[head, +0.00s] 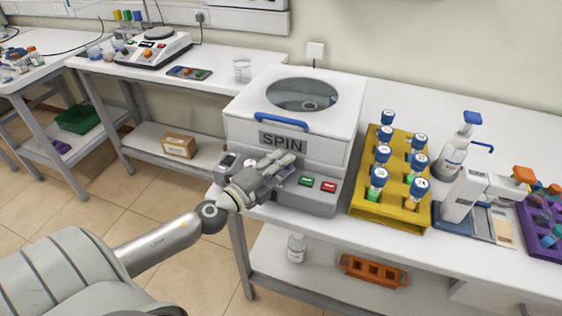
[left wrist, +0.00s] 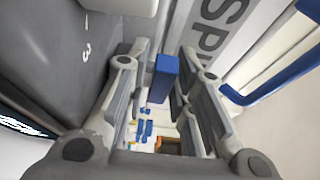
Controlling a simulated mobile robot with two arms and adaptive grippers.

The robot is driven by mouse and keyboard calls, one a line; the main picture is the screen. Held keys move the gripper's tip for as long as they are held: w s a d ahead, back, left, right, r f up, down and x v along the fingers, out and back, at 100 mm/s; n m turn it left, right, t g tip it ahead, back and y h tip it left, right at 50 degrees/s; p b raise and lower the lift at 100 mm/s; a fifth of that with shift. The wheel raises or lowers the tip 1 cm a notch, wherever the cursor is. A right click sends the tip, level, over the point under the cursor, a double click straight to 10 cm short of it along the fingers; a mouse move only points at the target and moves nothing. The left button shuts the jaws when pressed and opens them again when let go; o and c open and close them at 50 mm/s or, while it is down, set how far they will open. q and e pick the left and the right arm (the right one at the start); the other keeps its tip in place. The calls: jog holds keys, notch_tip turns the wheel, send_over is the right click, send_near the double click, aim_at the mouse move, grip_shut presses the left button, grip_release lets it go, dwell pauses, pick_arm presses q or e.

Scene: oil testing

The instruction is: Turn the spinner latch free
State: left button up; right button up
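The spinner (head: 290,115) is a white box machine marked SPIN, with a round window in its lid and a blue handle (head: 282,122). Its lid looks shut. The blue latch (left wrist: 164,78) shows in the left wrist view, between the fingers of my left gripper (left wrist: 163,90). A gap between the fingers is visible, so the gripper looks open around the latch; I cannot tell whether it touches. In the head view my left gripper (head: 286,164) is at the spinner's front, below the SPIN label, and hides the latch. My right gripper is not in view.
Green and red buttons (head: 317,184) are on the spinner's front, right of my gripper. A yellow rack (head: 392,213) of blue-capped tubes stands close on the right, with a white bottle (head: 454,150) beyond. A glass beaker (head: 242,71) stands behind left.

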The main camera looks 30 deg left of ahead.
pick_arm(q)
grip_shut()
